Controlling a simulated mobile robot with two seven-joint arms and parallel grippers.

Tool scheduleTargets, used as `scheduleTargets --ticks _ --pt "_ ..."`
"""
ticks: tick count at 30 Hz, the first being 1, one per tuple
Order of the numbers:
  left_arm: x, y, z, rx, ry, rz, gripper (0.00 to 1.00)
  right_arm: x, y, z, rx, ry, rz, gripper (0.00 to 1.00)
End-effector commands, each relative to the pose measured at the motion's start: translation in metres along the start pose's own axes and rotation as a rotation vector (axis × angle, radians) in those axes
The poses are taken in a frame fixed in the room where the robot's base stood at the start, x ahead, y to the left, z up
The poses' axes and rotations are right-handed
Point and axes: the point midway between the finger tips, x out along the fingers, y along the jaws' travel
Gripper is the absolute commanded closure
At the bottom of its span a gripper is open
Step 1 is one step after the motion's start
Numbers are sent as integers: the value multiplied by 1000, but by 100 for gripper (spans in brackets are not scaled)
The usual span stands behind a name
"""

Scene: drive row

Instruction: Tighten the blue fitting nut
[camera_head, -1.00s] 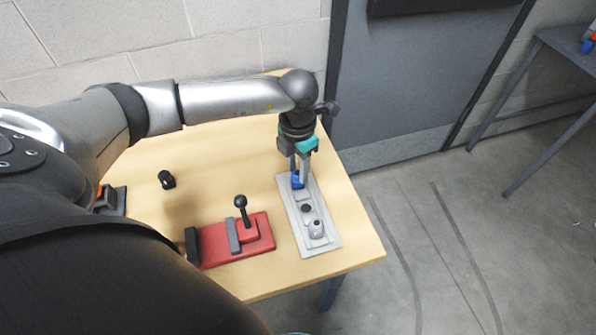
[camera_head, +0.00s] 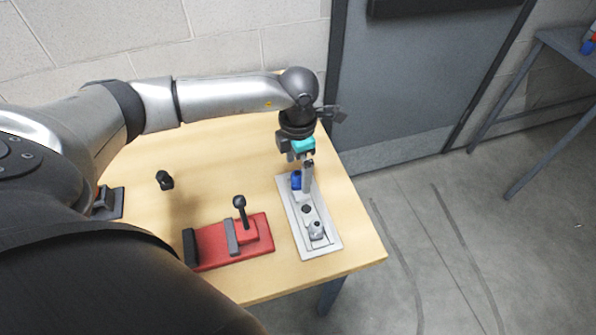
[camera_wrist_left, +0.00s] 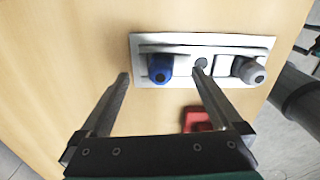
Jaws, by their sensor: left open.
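The blue fitting nut (camera_head: 296,180) sits at the far end of a light grey plate (camera_head: 326,240) on the wooden table. In the left wrist view the blue nut (camera_wrist_left: 160,68) is at the left end of the plate (camera_wrist_left: 205,42). My left gripper (camera_head: 300,184) is over that end of the plate. In the wrist view my left gripper (camera_wrist_left: 161,75) is open and empty, with one finger on each side of the nut and a gap to it. Whether the fingertips reach down to its height is unclear. My right gripper is not in view.
A grey fitting (camera_head: 316,230) and a dark round hole or knob (camera_head: 306,209) share the plate. A red base with a black lever (camera_head: 240,205) stands left of it. A grey door (camera_head: 420,80) is behind.

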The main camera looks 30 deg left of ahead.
Motion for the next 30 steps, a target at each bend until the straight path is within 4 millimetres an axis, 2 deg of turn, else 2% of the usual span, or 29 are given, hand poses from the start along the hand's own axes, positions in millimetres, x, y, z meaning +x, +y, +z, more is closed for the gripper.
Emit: scheduleTargets --ticks 5,30 --pt "-6 0 0 0 0 0 0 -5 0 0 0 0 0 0" --pt "-71 0 0 -1 0 1 0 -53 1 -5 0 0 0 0"
